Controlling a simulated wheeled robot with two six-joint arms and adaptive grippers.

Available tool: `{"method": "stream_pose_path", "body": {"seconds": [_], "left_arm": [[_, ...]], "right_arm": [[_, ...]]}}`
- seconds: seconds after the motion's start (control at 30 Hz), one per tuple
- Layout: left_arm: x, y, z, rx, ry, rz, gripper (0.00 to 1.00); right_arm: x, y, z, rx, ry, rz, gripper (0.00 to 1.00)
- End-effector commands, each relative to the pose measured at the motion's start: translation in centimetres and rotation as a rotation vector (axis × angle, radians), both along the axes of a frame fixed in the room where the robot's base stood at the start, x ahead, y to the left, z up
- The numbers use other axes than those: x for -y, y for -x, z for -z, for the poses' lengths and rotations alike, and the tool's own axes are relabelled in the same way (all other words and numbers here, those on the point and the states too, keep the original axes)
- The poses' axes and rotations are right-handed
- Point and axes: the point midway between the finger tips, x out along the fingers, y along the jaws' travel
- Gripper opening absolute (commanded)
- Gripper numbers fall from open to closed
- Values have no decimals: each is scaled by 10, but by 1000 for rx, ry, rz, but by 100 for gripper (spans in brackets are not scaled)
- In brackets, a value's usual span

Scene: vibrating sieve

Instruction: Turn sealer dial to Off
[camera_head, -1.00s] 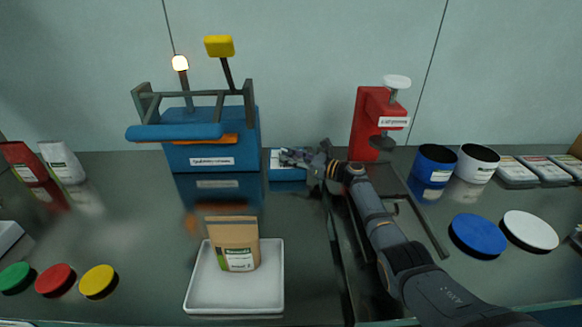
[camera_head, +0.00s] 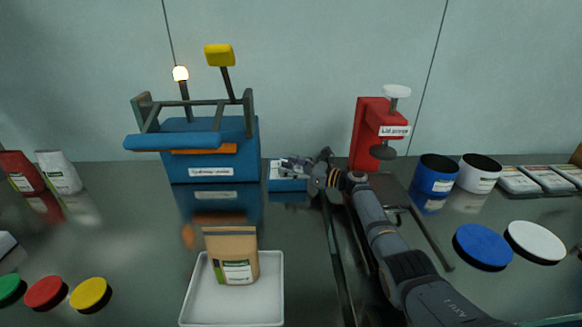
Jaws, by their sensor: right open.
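The sealer is a blue machine (camera_head: 209,150) at the back left, with a raised blue bar, a yellow-topped lever and a lit lamp (camera_head: 180,73). A small blue box with a white label (camera_head: 287,184) stands just to its right; its dial is hidden or too small to make out. My right gripper (camera_head: 292,165) is open at the top of this small box, its fingers pointing left and covering part of it. I cannot tell whether the fingers touch the dial. My left gripper is not in view.
A brown pouch (camera_head: 232,254) stands on a white tray (camera_head: 193,305) in front. A red lid press (camera_head: 368,128) stands right of my right gripper. Blue (camera_head: 436,174) and white cups, lids and flat packs fill the right side. Coloured discs lie at the left.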

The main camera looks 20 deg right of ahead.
Motion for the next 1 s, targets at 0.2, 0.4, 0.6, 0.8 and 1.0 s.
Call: {"method": "stream_pose_path", "body": {"seconds": [0.2,0.4,0.6,0.8,1.0], "left_arm": [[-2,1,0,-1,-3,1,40],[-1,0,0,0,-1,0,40],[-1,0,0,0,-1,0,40],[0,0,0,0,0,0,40],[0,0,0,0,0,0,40]], "right_arm": [[0,0,-8,3,3,-1,61],[0,0,-51,6,3,-1,61],[0,0,-88,2,1,0,61],[0,0,-100,0,0,0,61],[0,0,-100,0,0,0,61]]}}
